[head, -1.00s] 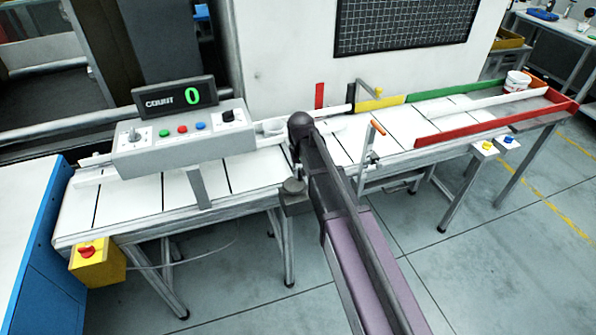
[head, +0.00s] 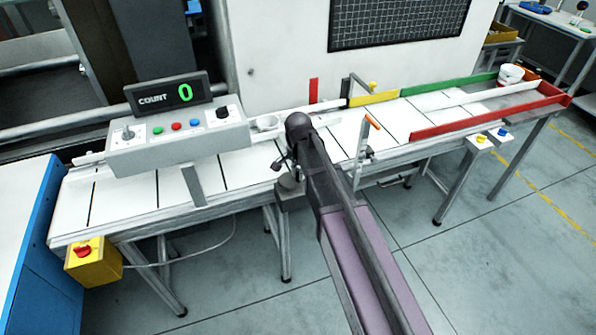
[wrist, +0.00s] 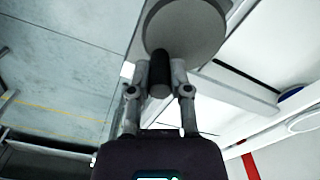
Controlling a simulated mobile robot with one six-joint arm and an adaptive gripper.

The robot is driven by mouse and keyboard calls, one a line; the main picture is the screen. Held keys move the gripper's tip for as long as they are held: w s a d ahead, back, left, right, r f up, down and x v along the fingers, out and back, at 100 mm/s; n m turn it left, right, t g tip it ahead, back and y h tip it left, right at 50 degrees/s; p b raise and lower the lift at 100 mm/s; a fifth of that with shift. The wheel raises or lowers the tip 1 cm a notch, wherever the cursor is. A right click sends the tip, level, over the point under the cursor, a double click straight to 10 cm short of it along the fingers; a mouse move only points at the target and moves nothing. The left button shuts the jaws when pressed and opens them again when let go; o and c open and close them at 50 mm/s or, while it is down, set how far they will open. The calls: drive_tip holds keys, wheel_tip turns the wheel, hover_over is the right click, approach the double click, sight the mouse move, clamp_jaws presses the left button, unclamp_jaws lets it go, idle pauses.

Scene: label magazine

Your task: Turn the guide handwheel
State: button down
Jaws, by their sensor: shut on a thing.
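In the wrist view the handwheel (wrist: 186,28) is a large grey disc at the top. Its dark crank handle (wrist: 158,72) stands out from the disc between my fingers. My gripper (wrist: 161,78) is shut on this handle, one finger on each side. In the head view my gripper (head: 281,164) shows just left of my dark wrist, above the wheel.
The white conveyor (head: 135,195) runs across the view. A control box (head: 180,140) with a count display (head: 168,95) reading 0 stands over its left part. Red, yellow and green rails (head: 450,86) line the right part. An orange-tipped post (head: 362,140) stands right of my arm.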

drive_tip(key=m, duration=0.1)
drive_tip(key=s+m, duration=0.1)
drive_tip(key=m, duration=0.3)
drive_tip(key=shift+s+a, duration=0.25)
drive_tip(key=shift+s+a+m, duration=0.2)
drive_tip(key=shift+m, duration=1.05)
drive_tip(key=shift+s+a+m, duration=0.15)
drive_tip(key=shift+m, duration=1.1)
drive_tip(key=c, duration=0.6)
unclamp_jaws()
drive_tip(key=shift+w, duration=0.15)
